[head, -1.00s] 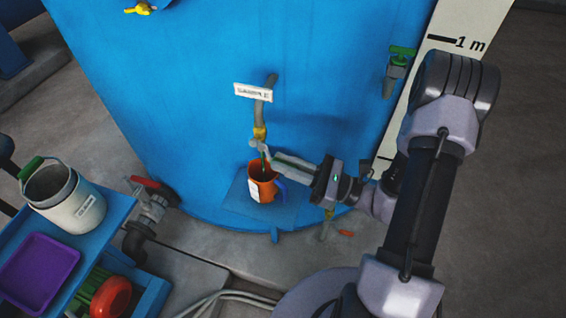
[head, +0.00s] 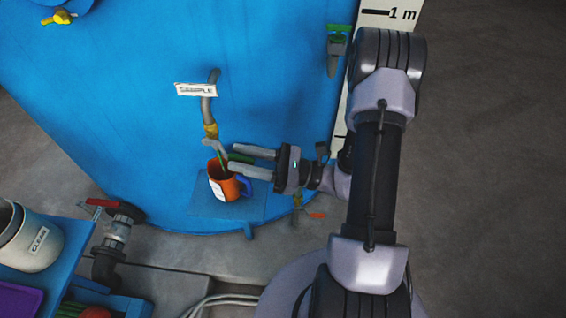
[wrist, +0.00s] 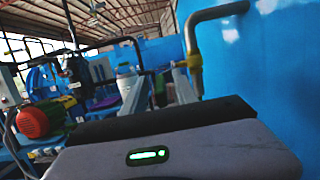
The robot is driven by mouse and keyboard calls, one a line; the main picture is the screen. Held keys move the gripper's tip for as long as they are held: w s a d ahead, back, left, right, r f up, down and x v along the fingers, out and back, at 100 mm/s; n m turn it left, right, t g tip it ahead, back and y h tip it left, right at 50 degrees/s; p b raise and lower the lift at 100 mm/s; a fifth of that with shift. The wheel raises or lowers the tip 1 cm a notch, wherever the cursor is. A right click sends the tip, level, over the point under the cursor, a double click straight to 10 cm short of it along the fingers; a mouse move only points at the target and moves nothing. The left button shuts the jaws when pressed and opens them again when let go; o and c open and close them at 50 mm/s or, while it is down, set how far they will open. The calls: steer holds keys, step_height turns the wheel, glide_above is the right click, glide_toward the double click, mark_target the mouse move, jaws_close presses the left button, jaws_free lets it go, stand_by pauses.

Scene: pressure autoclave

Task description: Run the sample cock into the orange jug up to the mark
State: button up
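My gripper (head: 236,160) is open, fingers spread, just right of the cock. In the wrist view the fingers are apart beside the pipe (wrist: 194,62).
The jug stands on a small blue shelf (head: 250,208) on the tank (head: 140,110). A red-handled valve (head: 112,212) is at lower left, beside a blue cart with a white CLEAN container (head: 38,240). A green-handled valve (head: 337,45) is at upper right. Open floor lies right.

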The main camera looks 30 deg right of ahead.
steer(key=p+v, duration=0.3)
steer(key=v, duration=1.4)
steer(key=shift+d, duration=0.1)
stand_by(6.2)
